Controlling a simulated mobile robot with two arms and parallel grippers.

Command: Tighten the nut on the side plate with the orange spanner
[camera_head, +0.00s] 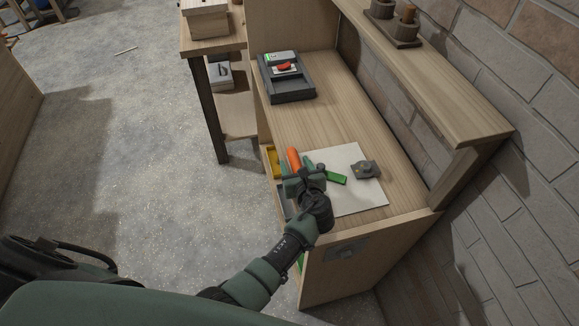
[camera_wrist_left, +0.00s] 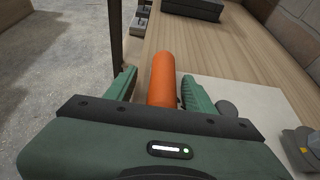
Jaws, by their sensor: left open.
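The orange handle of the spanner (camera_head: 293,158) shows at the left edge of the white sheet on the bench. My left gripper (camera_head: 299,174) is at this handle. In the left wrist view the orange handle (camera_wrist_left: 162,78) stands between the two green fingers, which are apart with a gap visible on each side of it. The spanner's head is hidden or cannot be made out. The side plate (camera_head: 335,246) is on the near end panel of the bench, right of and below my gripper; a small nut (camera_head: 345,253) shows on it. My right gripper is not in view.
A dark tray (camera_head: 288,91) with small items sits farther back. A raised shelf (camera_head: 440,88) and brick wall bound the right side. The bench middle is clear.

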